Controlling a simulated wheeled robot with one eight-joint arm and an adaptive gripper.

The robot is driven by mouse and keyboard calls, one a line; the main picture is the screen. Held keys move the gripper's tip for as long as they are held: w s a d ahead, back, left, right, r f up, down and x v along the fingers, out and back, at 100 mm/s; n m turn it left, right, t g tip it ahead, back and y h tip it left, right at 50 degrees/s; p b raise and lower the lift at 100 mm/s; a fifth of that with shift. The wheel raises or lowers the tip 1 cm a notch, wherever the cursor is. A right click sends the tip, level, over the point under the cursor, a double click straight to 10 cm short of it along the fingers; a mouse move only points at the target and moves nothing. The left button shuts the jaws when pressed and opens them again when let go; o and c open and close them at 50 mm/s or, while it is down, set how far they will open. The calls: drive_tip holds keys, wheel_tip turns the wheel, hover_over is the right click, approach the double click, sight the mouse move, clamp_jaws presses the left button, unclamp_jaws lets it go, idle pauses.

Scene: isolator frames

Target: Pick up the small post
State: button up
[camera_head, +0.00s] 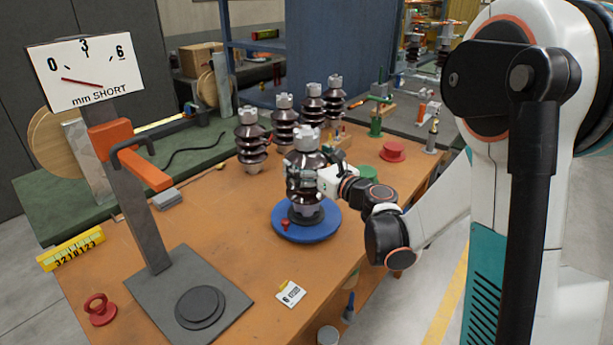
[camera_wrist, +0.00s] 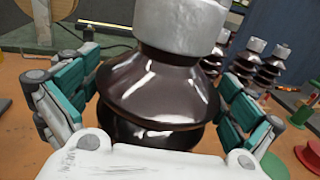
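A dark brown ribbed post (camera_head: 303,165) with a grey metal cap stands upright on a round blue turntable (camera_head: 312,233) on the bench. It fills the middle of the wrist view (camera_wrist: 160,92), close up. My gripper (camera_head: 312,182) is at its upper body, coming from the right in the head view. In the wrist view one teal-padded finger is on each side of the post, and the fingers look spread, with a narrow gap showing at the left. The far side of the post is hidden. Which post is the small one is not plain.
Several similar posts (camera_head: 284,118) stand behind on the wooden bench (camera_head: 215,215). A gauge stand (camera_head: 150,220) marked "mm SHORT" is at the left. A red disc (camera_head: 393,151) and a green disc (camera_head: 366,173) lie at the right. A white card (camera_head: 291,294) lies in front.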

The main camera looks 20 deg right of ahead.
drive_tip(key=c, duration=1.6)
drive_tip(key=shift+r, duration=0.1)
